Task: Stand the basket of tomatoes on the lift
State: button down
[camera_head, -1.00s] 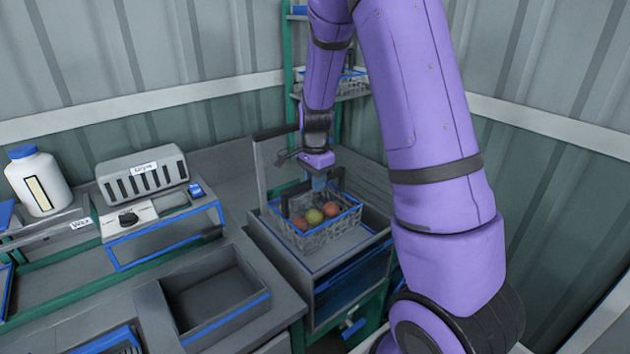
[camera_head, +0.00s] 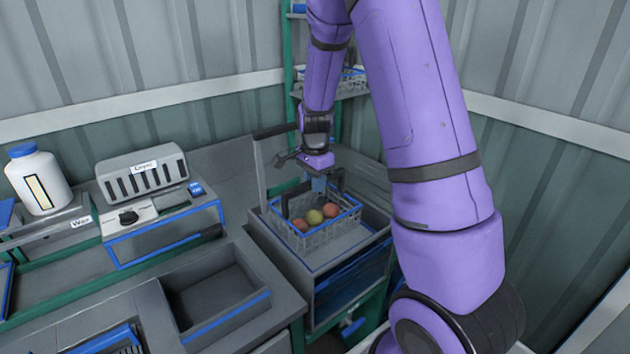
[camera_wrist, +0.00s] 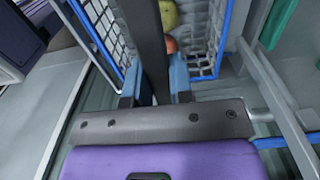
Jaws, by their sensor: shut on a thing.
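The basket of tomatoes (camera_head: 318,236) is a grey wire basket with a blue rim and a dark handle. Several red and yellow-green tomatoes (camera_head: 315,216) lie in it. It is upright over the grey top of the lift (camera_head: 345,258); whether it touches that top I cannot tell. My gripper (camera_head: 318,182) is above the basket. In the wrist view my gripper (camera_wrist: 157,88) is shut on the dark basket handle (camera_wrist: 145,40). The wrist view also shows part of the basket's mesh and blue rim (camera_wrist: 224,40). The basket's underside is hidden.
A grey upright with a dark bar (camera_head: 260,170) stands left of the basket. An empty grey bin (camera_head: 225,300) is sunk in the bench at front left. A labelled grey device (camera_head: 143,175) and a white bottle (camera_head: 38,180) stand further left. A green rack (camera_head: 290,75) is behind.

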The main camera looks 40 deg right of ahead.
jog(key=shift+f, duration=0.2)
jog(key=c, duration=0.9)
grip_release()
jog(key=c, duration=0.3)
jog(key=shift+c, duration=0.2)
jog(key=shift+r, duration=0.1)
jog(key=shift+r, duration=3.4)
